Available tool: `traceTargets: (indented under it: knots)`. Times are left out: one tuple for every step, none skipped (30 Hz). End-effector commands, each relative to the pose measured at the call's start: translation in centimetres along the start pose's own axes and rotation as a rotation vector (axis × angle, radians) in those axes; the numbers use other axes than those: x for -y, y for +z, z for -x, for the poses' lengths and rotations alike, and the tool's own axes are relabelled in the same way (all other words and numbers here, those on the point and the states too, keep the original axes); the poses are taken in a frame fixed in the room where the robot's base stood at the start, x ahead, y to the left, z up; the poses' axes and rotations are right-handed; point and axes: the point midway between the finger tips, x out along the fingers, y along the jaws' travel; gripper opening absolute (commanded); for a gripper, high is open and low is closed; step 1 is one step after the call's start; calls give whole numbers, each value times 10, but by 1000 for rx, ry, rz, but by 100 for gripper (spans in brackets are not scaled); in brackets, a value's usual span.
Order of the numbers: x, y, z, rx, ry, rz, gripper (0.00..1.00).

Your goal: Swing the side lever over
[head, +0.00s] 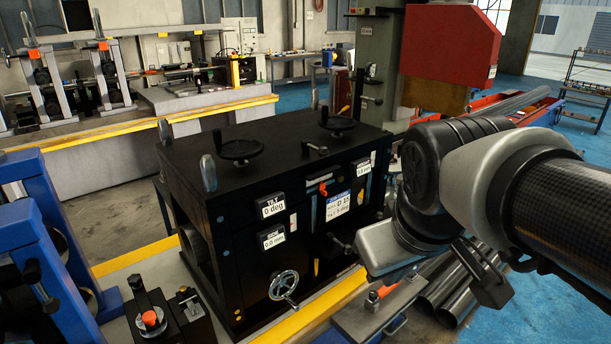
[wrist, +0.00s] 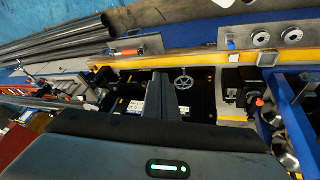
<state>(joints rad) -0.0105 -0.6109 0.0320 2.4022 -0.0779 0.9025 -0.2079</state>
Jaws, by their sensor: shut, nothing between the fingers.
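A black machine (head: 262,205) stands in the middle of the head view, with white labels, dark top handwheels and a silver handwheel (head: 284,286) low on its front. The silver handwheel also shows in the wrist view (wrist: 183,82). A small red-orange lever (head: 323,188) sits on the front panel. Another lever with an orange end (head: 373,296) is low at the machine's right. I cannot tell which one is the side lever. My gripper (wrist: 180,82) is shut and empty, in front of the machine in the wrist view, with no visible contact with a lever.
A blue frame (head: 45,245) stands at the left, by a small black block with an orange knob (head: 149,318). Dark pipes (head: 455,290) lie at the lower right, beneath my arm. A yellow-edged bench (head: 215,112) runs behind. Blue floor is open at the right.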

Motion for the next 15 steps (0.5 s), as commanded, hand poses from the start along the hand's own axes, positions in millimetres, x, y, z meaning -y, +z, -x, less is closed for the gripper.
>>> traceTargets:
  knots:
    - [-2,-9,-17,28,14,119,0]
    - [-3,-17,-24,43,22,199,0]
    - [-5,-27,-33,63,33,312,0]
    - [-7,-35,-41,79,40,397,0]
    - [-8,-43,-49,95,46,483,0]
    - [-8,-54,-60,114,51,598,0]
    - [-9,-62,-70,129,53,683,0]
    - [-8,-70,-79,143,54,768,0]
    - [-7,-81,-92,162,54,882,0]
    - [-7,-89,-102,176,53,968,0]
    - [-6,-97,-113,189,50,1052,0]
    - [-3,-107,-128,207,44,1165,0]
    - [-2,-114,-140,219,40,1248,0]
    - [0,-122,-152,231,35,1332,0]
    - [4,-131,-168,246,25,1441,0]
